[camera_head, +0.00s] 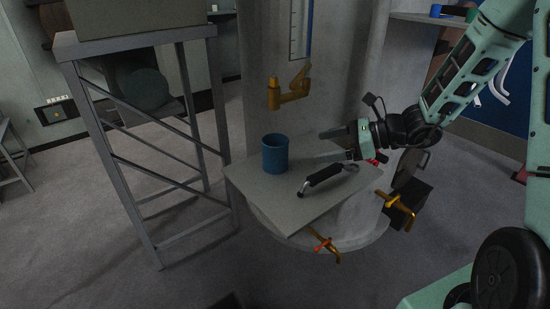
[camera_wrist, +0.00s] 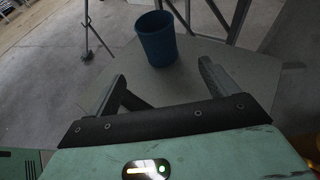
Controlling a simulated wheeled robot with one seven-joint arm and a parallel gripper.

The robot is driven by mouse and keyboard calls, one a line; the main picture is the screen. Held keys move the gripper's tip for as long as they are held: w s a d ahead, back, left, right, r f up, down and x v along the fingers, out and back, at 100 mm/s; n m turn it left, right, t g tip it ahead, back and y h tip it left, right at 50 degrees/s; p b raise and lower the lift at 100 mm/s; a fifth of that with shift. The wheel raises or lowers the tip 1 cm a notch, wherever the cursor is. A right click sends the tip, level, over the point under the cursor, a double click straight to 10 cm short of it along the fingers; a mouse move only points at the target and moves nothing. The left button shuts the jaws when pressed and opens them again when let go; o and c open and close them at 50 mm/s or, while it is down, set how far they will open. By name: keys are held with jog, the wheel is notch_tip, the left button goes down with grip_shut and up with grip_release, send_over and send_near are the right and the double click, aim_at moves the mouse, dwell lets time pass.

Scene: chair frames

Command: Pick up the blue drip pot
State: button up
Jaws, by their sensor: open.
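The blue drip pot (camera_head: 275,154) stands upright on a small grey board (camera_head: 258,200), near its far left part, below an orange-yellow tap. In the wrist view the blue pot (camera_wrist: 157,40) lies ahead of my fingers, a little beyond the fingertips and roughly between them. My gripper (camera_head: 324,145) is open and empty, to the right of the pot and apart from it. Its two fingers also show in the wrist view (camera_wrist: 162,72).
A black-handled tool (camera_head: 322,175) lies on the board, in front of my gripper. The tap (camera_head: 289,88) juts from the grey column above the pot. Orange clamps (camera_head: 324,246) grip the board's edge. A metal frame stand (camera_head: 140,140) stands to the left.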

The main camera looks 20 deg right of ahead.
aim_at(277, 155)
jog(key=b+x, duration=0.1)
jog(key=x, duration=1.2)
jog(key=shift+a+f, duration=0.2)
jog(key=shift+a, duration=0.05)
jog(key=shift+c, duration=0.4)
jog(key=c, duration=1.1)
jog(key=shift+r, duration=0.1)
